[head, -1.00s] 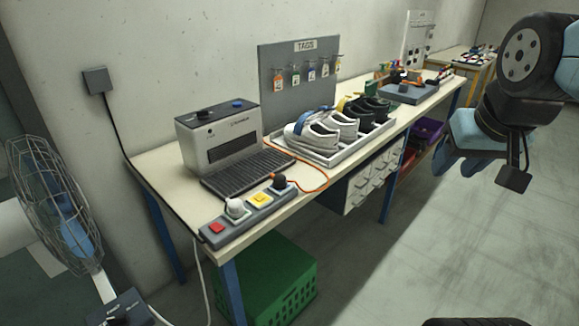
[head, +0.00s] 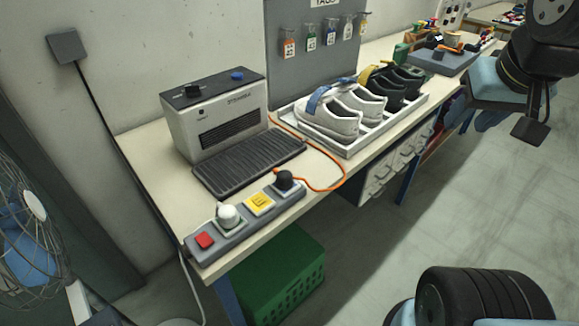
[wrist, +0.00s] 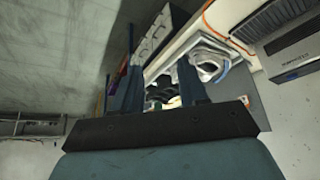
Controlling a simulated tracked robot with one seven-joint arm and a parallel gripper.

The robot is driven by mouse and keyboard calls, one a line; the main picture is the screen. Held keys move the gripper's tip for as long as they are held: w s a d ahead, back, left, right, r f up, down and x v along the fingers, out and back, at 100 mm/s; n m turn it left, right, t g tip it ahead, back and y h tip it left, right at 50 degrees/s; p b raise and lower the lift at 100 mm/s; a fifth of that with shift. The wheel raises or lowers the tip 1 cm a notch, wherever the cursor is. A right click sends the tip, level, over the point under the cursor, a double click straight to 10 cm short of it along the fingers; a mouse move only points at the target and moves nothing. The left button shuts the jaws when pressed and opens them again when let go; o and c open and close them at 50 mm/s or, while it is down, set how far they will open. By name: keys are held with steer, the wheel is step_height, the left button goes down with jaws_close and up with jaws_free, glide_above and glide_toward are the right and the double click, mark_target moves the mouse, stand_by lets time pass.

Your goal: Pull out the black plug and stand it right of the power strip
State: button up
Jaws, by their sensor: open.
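The black plug (head: 284,179) sits in the far right socket of the grey power strip (head: 207,256), with an orange cable (head: 340,181) running from it. My gripper (head: 471,118) is at the upper right, well apart from the plug. In the wrist view my gripper (wrist: 160,88) has its two fingers apart with nothing held. The plug and strip do not show in the wrist view.
A grey machine (head: 215,115) with a ribbed black mat (head: 250,163) stands behind the strip. A white tray of shoes (head: 352,150) is further right. Bare tabletop (head: 317,199) shows right of the strip, partly crossed by the orange cable. A fan (head: 25,225) stands left.

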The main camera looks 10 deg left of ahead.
steer(key=shift+o, duration=1.4)
steer(key=shift+w+a, duration=0.15)
steer(key=shift+w, duration=0.05)
steer(key=shift+o, duration=1.4)
steer(key=w+a+f+n+g+y, duration=0.1)
steer(key=w+a+f+n, duration=0.1)
steer(key=w+a, duration=0.3)
steer(key=shift+w+a+n+g, duration=0.25)
steer(key=shift+a+n+g, duration=0.05)
steer(key=shift+a+g, duration=0.15)
steer(key=n+g+h, duration=0.1)
steer(key=n+g, duration=0.3)
steer(key=n, duration=0.3)
glide_above(284, 173)
steer(key=f, duration=1.4)
steer(key=shift+w+d+f, duration=0.1)
steer(key=shift+d+f, duration=0.1)
steer(key=shift+d, duration=0.2)
steer(key=shift+a+f, duration=0.3)
steer(key=shift+a, duration=0.05)
steer(key=shift+f, duration=4.5)
steer(key=shift+c, duration=0.4)
